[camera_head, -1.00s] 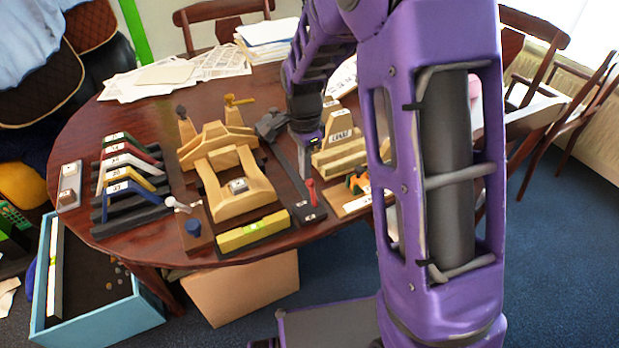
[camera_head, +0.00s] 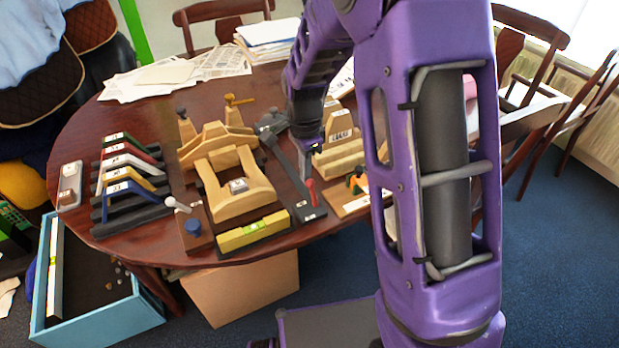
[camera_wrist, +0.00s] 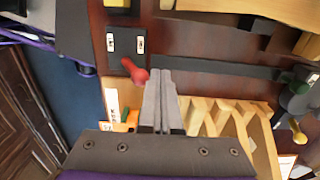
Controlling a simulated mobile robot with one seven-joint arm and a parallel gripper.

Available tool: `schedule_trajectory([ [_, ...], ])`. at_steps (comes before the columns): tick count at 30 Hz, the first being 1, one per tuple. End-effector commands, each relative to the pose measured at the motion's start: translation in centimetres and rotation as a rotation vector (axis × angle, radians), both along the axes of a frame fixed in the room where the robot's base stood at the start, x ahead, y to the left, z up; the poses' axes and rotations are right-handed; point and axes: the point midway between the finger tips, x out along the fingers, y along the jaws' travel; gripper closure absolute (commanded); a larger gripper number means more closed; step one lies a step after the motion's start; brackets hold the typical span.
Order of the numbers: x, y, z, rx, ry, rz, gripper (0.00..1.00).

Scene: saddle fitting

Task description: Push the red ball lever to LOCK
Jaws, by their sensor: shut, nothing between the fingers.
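The red ball lever (camera_head: 311,191) stands on the front end of a long dark bar, on a dark plate (camera_head: 309,215) with two small white labels. In the wrist view the red ball lever (camera_wrist: 137,76) is just left of my fingertips, and the plate (camera_wrist: 126,62) shows two white labels (camera_wrist: 110,42), (camera_wrist: 140,44) whose words are too small to read. My gripper (camera_wrist: 161,75) is shut and empty. In the head view my gripper (camera_head: 309,177) is right at the lever and hides part of it. I cannot tell whether they touch.
A wooden saddle-like frame (camera_head: 240,203) and a yellow level (camera_head: 252,230) stand left of the bar. Stepped wooden blocks (camera_head: 340,157) stand close on the right, and show below my fingers in the wrist view (camera_wrist: 225,115). Coloured brackets (camera_head: 130,180) stand further left.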

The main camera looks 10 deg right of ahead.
Motion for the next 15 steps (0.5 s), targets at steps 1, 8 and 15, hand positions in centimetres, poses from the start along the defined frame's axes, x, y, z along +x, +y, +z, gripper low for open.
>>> schedule_trajectory([
  [1,-0.2,-0.1,0.0,0.000,0.000,-0.001,1.00],
  [8,-0.8,-0.3,0.0,0.000,0.000,-0.001,1.00],
  [15,-1.6,-0.5,0.0,-0.001,0.002,-0.001,1.00],
])
